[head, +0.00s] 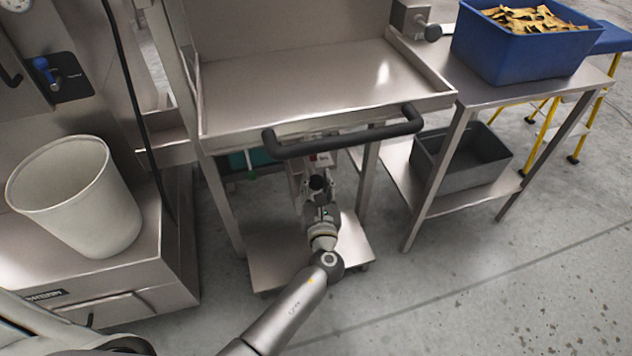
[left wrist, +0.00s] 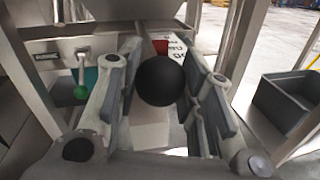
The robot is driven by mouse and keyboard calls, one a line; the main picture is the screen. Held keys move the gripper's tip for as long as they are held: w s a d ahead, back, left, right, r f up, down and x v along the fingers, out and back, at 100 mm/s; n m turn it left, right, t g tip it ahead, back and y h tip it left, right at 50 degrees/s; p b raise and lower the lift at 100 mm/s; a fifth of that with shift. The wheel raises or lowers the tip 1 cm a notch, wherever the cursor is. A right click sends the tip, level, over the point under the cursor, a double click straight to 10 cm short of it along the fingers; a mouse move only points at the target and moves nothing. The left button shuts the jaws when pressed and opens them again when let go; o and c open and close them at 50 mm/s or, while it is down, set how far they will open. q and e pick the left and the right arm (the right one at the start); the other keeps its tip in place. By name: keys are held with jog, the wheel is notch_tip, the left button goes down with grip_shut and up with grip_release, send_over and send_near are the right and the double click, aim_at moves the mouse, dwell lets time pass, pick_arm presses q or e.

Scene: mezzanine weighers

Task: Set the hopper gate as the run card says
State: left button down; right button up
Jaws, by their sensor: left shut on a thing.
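A black ball knob (left wrist: 163,80) stands between the two fingers of my left gripper (left wrist: 165,92) in the left wrist view. The gripper is shut on it. Behind the knob is a scale plate (left wrist: 175,50) with a red part and a white part with numbers, too small and partly hidden to read surely. In the head view my left gripper (head: 314,182) reaches in below the steel hopper's tray (head: 300,80) and its black bar handle (head: 345,137). The gate itself is hidden. No run card can be made out. My right gripper is not in view.
A green-knobbed lever (left wrist: 81,90) hangs left of the gripper. Steel legs (head: 222,205) flank the space, with a low shelf (head: 275,255) below. A grey bin (head: 465,155) and a blue crate (head: 515,50) stand right. A white bucket (head: 75,195) stands left.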

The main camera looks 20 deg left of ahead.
aim_at(313, 172)
pick_arm(q)
jog(key=shift+a+x, duration=0.15)
jog(key=shift+x, duration=0.6)
jog(key=shift+a+x, duration=0.15)
jog(key=shift+x, duration=0.65)
jog(key=c, duration=0.9)
grip_release()
jog(key=shift+s, duration=0.2)
jog(key=shift+c, duration=0.2)
jog(key=v, duration=1.2)
jog(key=shift+c, duration=0.3)
